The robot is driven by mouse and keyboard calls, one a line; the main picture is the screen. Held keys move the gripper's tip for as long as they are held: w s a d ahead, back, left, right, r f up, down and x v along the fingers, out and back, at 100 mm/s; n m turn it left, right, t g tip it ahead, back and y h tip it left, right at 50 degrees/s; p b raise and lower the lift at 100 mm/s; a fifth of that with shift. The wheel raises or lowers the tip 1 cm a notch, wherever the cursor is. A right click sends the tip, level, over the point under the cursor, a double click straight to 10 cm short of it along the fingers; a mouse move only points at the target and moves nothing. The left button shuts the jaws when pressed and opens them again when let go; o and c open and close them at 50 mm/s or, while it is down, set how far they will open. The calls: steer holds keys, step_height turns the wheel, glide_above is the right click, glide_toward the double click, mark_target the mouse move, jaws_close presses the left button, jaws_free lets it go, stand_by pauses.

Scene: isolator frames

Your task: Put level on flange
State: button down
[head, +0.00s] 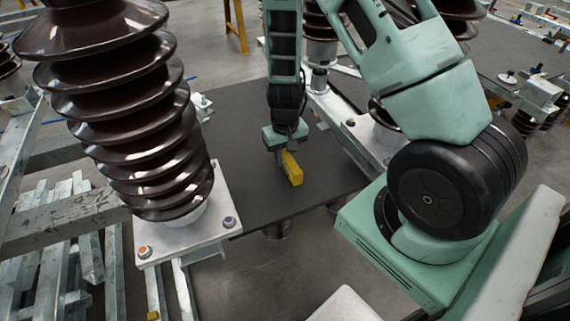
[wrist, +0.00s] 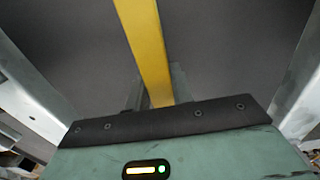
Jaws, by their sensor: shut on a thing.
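The level is a yellow bar (head: 292,169), held in my gripper (head: 283,156) over the dark grey board between the frames. In the wrist view the level (wrist: 148,50) runs up from the gripper's edge and out of the top of the picture. My gripper (wrist: 150,100) is shut on it; the fingers are mostly hidden. A flange (head: 185,217), a pale metal plate with bolts at its corners, sits under the large brown ribbed insulator at the left. The level is to the right of this flange and apart from it. I cannot tell its exact height above the board.
The brown insulator (head: 140,110) stands tall at the left, close to the flange. The dark board (head: 235,140) is bare around the level. A metal beam (head: 350,125) with another insulator base lies to the right. Metal bars (head: 70,250) are at the lower left.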

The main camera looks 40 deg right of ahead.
mark_target(285, 164)
steer(key=shift+f, duration=1.65)
steer(key=shift+f, duration=0.15)
steer(key=c, duration=1.2)
jaws_free()
